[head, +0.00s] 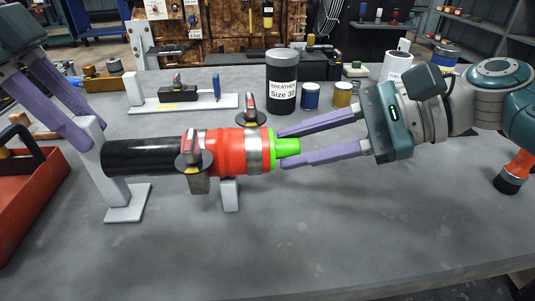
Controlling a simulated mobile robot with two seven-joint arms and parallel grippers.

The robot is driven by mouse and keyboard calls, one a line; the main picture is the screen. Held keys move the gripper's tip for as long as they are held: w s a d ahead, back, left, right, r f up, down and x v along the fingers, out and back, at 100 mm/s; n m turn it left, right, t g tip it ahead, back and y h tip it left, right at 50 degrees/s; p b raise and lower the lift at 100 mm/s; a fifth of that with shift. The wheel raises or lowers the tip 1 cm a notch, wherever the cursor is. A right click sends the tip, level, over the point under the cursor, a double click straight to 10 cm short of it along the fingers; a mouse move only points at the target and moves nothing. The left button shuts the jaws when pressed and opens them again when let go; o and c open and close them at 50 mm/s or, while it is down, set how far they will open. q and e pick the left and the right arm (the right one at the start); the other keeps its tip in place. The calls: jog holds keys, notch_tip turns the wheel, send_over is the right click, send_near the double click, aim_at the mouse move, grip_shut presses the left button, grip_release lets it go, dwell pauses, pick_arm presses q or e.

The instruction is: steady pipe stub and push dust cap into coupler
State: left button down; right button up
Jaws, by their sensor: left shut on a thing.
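The black pipe stub (140,156) lies level on a grey stand, its right end inside the red coupler (225,150). My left gripper (88,140) is shut on the stub's left end, its tips partly hidden behind the stand and pipe. The bright green dust cap (288,147) sits at the coupler's right mouth, with its flange against the rim and its narrow end pointing right. How deep it sits is hidden. My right gripper (286,149) comes from the right, its fingers above and below the cap's narrow end. I cannot tell whether they press on it.
A red bin (25,195) is at left. The front table is clear.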

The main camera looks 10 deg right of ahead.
jog(key=o, duration=0.4)
jog(key=shift+o, duration=0.2)
jog(key=v, duration=1.2)
pick_arm(q)
jog(key=c, duration=0.5)
grip_release()
